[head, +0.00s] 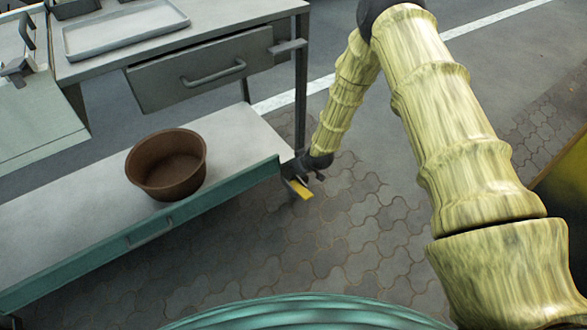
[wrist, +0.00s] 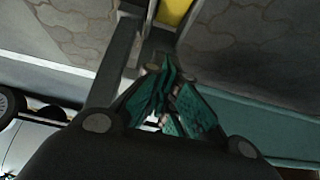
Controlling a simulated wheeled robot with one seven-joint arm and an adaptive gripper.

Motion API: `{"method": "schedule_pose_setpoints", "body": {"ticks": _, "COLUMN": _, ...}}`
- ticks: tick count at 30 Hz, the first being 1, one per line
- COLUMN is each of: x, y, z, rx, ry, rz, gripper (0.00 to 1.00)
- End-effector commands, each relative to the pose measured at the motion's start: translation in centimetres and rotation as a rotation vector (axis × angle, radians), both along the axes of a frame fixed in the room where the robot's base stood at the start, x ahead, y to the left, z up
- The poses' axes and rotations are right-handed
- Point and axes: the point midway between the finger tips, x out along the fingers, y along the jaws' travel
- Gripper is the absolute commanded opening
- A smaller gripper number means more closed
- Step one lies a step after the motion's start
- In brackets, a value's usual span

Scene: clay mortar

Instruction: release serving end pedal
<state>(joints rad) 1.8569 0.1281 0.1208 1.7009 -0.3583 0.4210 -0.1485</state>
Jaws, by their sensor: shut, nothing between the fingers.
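A yellow pedal (head: 299,189) sticks out low at the right end of the cart's lower shelf, on a dark bracket. It also shows at the top of the wrist view (wrist: 174,11), just beyond the fingertips. My gripper (head: 315,168) is down beside the bracket, right above the pedal in the head view. In the wrist view its green-padded fingers (wrist: 166,92) are shut with nothing held. I cannot tell whether a fingertip touches the pedal or its bracket.
A brown clay bowl (head: 168,165) stands on the lower shelf (head: 235,140). Above are a drawer (head: 205,70) and a metal tray (head: 125,25) on the worktop. A table leg (head: 300,90) rises close to my gripper. The paved floor (head: 350,230) to the right is clear.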

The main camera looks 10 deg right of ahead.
Motion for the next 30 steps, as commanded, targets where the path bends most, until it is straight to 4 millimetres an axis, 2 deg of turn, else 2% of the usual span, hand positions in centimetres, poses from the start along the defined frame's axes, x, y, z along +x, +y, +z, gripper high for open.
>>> {"method": "schedule_pose_setpoints", "body": {"ticks": 1, "x": -0.5, "y": -0.1, "z": 1.3, "rx": 0.0, "ry": 0.0, "rz": 0.0, "gripper": 0.0}}
{"method": "schedule_pose_setpoints", "body": {"ticks": 6, "x": -1.8, "y": -0.7, "z": 3.5, "rx": -0.001, "ry": 0.0, "rz": 0.001, "gripper": 0.0}}
{"method": "schedule_pose_setpoints", "body": {"ticks": 12, "x": -2.7, "y": -1.1, "z": 4.9, "rx": -0.001, "ry": -0.001, "rz": 0.0, "gripper": 0.0}}
{"method": "schedule_pose_setpoints", "body": {"ticks": 30, "x": -2.9, "y": -1.2, "z": 5.1, "rx": 0.0, "ry": 0.001, "rz": 0.0, "gripper": 0.0}}
